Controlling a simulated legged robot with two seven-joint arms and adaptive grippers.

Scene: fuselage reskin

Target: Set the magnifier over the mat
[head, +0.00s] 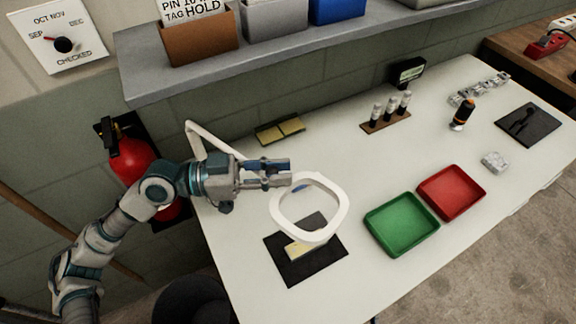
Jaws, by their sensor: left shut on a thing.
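The magnifier (343,203) is a white rounded ring on a jointed white arm that runs back behind my left arm toward the wall. My left gripper (284,173) is shut on the upper left side of its rim. The dark mat (285,266) lies on the white table near its front left edge. In the head view the ring overlaps the upper part of the mat and stands above the table; its exact height is hard to tell. A pale yellowish piece (300,250) lies on the mat, partly seen through the ring. My right gripper is not in view.
A green tray (402,250) and a red tray (480,201) stand right of the mat. Farther back are a rack of small bottles (386,124), an orange-black tool (463,113) and a second dark mat (543,127). A grey shelf (300,45) overhangs the table's back.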

